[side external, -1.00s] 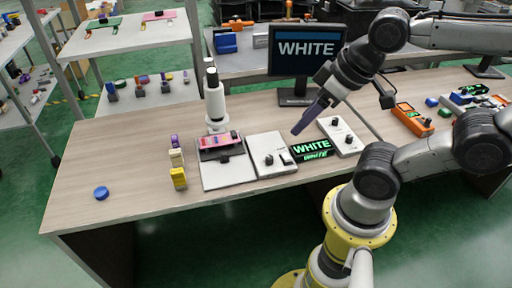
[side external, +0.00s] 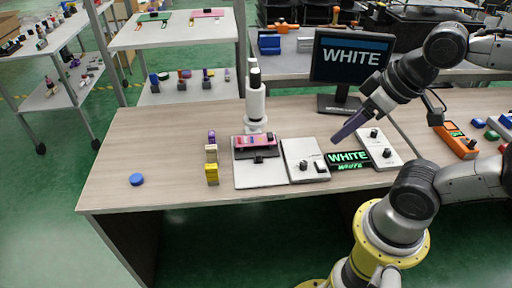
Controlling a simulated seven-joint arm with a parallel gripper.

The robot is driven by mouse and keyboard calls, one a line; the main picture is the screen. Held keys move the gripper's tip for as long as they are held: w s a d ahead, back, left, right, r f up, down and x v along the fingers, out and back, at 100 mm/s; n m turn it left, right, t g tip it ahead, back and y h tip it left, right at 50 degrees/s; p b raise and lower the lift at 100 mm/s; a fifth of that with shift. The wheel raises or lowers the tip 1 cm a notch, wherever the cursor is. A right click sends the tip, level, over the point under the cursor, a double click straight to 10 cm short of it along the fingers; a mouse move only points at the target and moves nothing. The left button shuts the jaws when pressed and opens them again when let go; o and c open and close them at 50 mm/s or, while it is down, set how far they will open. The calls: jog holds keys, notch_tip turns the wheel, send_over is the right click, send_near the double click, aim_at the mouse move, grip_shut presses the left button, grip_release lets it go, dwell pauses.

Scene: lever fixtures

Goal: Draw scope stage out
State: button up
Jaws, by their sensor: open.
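The white microscope (side external: 256,102) stands upright on the table, left of centre. Its dark stage (side external: 257,153) lies at the foot of the column, over a white base plate (side external: 260,176), with a pink and multicoloured strip (side external: 258,141) on it and a small dark knob at its front. My gripper (side external: 338,138) hangs tilted down and to the left, right of the microscope and above the area by the lit WHITE sign. It is apart from the stage and holds nothing visible. The gap between its fingers is hard to see from this side.
White control boxes with knobs (side external: 303,160) (side external: 380,149) flank the lit WHITE sign (side external: 348,157). A monitor (side external: 350,59) stands behind. Yellow, white and purple blocks (side external: 211,173) stand left of the microscope. A blue disc (side external: 137,180) lies far left, with bare table around it.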

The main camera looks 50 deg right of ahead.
dwell(0.3)
jog(key=shift+c, duration=0.6)
notch_tip(320, 180, up, 3)
jog(key=w+m, duration=0.2)
jog(key=m+g, duration=0.6)
jog(key=m, duration=0.1)
send_over(258, 154)
notch_tip(258, 154, down, 19)
notch_tip(258, 154, down, 13)
jog(key=shift+r, duration=0.2)
